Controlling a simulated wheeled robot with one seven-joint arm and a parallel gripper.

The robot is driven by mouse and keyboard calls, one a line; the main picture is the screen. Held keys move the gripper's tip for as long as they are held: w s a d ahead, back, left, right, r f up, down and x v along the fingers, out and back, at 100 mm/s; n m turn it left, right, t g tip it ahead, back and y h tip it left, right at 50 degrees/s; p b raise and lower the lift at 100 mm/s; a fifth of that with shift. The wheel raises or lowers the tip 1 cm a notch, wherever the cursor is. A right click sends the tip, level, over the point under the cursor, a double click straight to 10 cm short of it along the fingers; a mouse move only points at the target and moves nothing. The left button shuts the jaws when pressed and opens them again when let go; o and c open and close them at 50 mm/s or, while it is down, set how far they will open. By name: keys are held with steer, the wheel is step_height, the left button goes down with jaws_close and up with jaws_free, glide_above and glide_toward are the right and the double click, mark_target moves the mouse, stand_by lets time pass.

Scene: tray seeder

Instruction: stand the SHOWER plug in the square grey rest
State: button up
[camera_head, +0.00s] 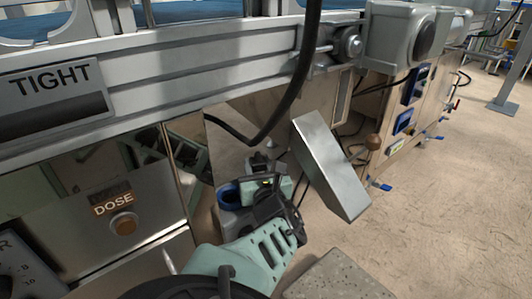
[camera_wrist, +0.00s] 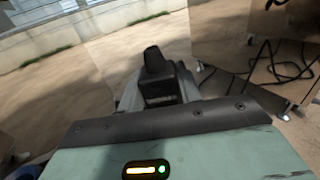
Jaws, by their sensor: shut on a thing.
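My gripper (camera_head: 262,164) is low in front of the shiny steel front of the machine in the head view. In the wrist view my gripper (camera_wrist: 158,65) is shut on a dark object, seen beyond the teal hand body. The fingers hide most of it, and no SHOWER label is readable, so I cannot confirm which plug it is. I cannot make out the square grey rest in either view.
A tilted metal box (camera_head: 330,165) hangs right of my gripper. A black cable (camera_head: 302,75) loops down above it. The machine has a DOSE knob (camera_head: 123,223) and a TIGHT plate (camera_head: 50,88). A speckled grey slab (camera_head: 340,278) lies below.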

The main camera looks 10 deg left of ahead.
steer(key=shift+f, duration=0.5)
stand_by(0.7)
steer(key=o, duration=1.1)
steer(key=shift+o, duration=0.2)
